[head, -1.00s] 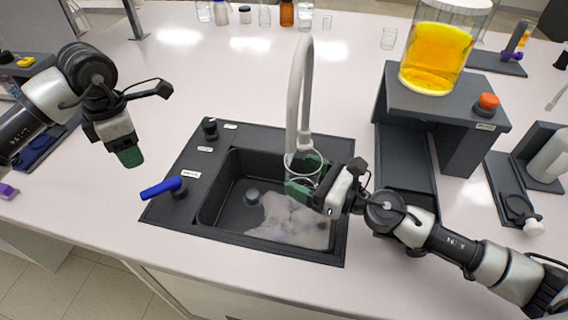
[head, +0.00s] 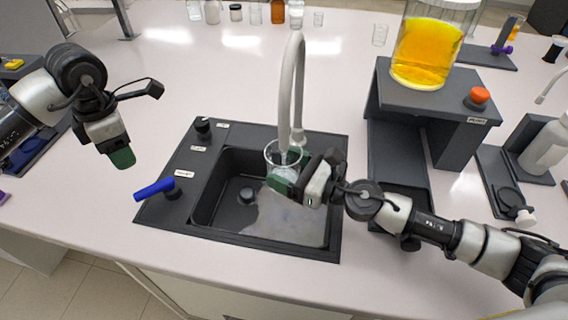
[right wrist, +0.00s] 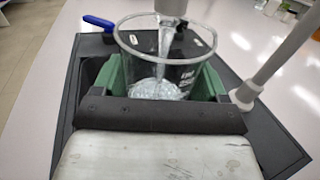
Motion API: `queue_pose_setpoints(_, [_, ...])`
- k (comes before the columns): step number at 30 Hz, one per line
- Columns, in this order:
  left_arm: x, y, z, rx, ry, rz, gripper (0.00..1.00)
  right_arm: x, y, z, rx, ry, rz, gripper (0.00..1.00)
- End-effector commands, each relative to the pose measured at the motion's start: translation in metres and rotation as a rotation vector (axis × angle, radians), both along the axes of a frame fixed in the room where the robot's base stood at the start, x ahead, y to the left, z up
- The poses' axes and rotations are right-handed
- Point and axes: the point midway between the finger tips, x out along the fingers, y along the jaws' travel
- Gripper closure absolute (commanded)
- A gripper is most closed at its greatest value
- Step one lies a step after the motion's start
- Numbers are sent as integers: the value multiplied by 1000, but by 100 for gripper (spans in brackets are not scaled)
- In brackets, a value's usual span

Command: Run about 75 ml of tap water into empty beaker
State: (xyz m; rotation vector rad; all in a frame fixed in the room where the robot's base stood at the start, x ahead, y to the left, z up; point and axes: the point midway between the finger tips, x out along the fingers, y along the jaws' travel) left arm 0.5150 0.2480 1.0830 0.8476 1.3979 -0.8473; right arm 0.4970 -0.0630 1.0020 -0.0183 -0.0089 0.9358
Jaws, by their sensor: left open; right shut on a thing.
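My right gripper (head: 292,183) is shut on a clear beaker (head: 283,150) and holds it upright under the faucet spout (head: 296,138) over the sink. In the right wrist view the beaker (right wrist: 185,70) sits between the green finger pads (right wrist: 205,82). A stream of water (right wrist: 165,45) runs from the spout into it, and bubbly water lies in its lower part. The exact level cannot be read. The blue tap lever (head: 155,189) is at the front left of the sink deck. My left gripper (head: 122,157) is open and empty, above the counter left of the sink.
The black sink basin (head: 225,190) has a wet, pale patch on its floor. A grey stand (head: 440,105) with a vessel of yellow liquid (head: 425,55) and an orange knob is at the right. Bottles and glassware line the back.

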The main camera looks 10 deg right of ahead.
Motion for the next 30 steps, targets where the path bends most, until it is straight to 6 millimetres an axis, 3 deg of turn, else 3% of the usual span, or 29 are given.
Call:
queue_pose_setpoints(20, [0, 0, 0, 0, 0, 0, 49, 0, -1, 0, 1, -1, 0, 55])
queue_pose_setpoints(30, [0, 0, 0, 0, 0, 0, 49, -34, -46, -1, 1, 5, -2, 55])
